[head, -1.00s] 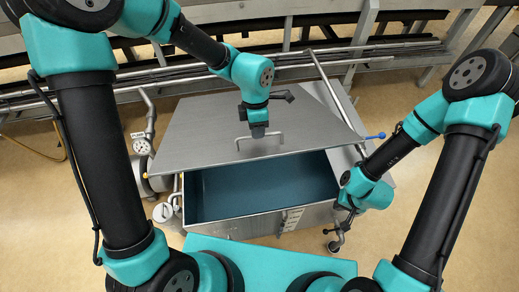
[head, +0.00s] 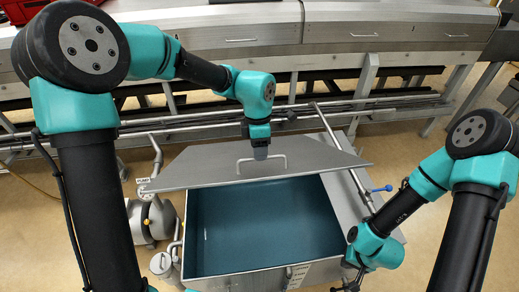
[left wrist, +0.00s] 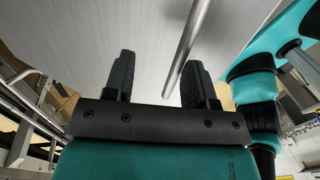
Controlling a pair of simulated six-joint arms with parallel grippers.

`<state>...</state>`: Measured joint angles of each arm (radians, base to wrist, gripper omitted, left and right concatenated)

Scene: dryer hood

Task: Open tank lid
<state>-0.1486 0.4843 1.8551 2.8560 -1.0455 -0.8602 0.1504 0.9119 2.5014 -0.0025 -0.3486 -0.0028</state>
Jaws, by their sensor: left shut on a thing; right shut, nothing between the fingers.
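The grey metal tank lid (head: 210,168) stands tilted up over the back of the tank, its near edge raised. The open tank (head: 265,225) shows its dark blue inside below the lid. My left gripper (head: 261,154) is shut on the lid's handle (head: 284,168), a thin bar on the upper face. In the left wrist view the handle (left wrist: 187,48) runs between my fingers (left wrist: 160,85), with the lid's face (left wrist: 90,40) beyond. My right gripper (head: 350,284) is shut and empty, low beside the tank's right front corner; its tips are hard to see.
A pump (head: 152,218) with pipes stands left of the tank. A blue-handled valve (head: 380,189) sits on the right side, near a slanting pipe (head: 340,150). Behind run metal rails (head: 200,125) and a long grey machine (head: 350,28). Bare floor (head: 420,250) lies at right.

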